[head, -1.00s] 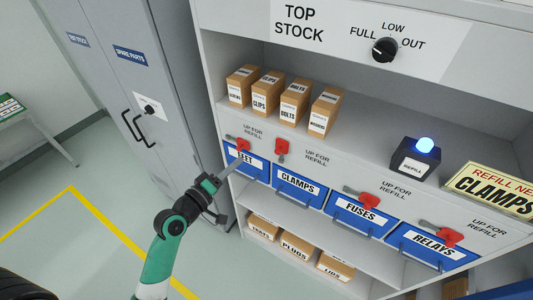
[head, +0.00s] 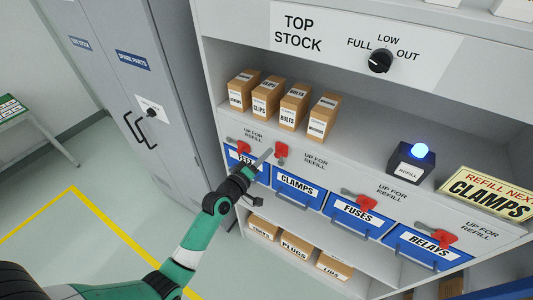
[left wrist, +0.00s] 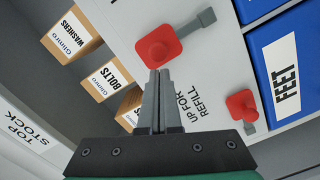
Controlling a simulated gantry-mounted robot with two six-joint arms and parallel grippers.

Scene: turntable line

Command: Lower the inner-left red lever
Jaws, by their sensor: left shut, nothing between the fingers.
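The inner-left red lever (head: 281,151) is above the CLAMPS bin. My left gripper (head: 269,154) is shut and empty. In the left wrist view its fingertips (left wrist: 160,76) are beside the knob's near edge; I cannot tell whether they touch it. The outer-left lever (head: 243,147) above the FEET bin and the levers above FUSES (head: 366,201) and RELAYS (head: 445,236) have their knobs lower, to the right of their pivots.
Blue bins, such as CLAMPS (head: 298,187), line the panel below the levers. Small cartons (head: 294,105) stand on the shelf above. A box with a lit blue lamp (head: 420,151) and a yellow CLAMPS sign (head: 487,197) are to the right. Open floor lies left.

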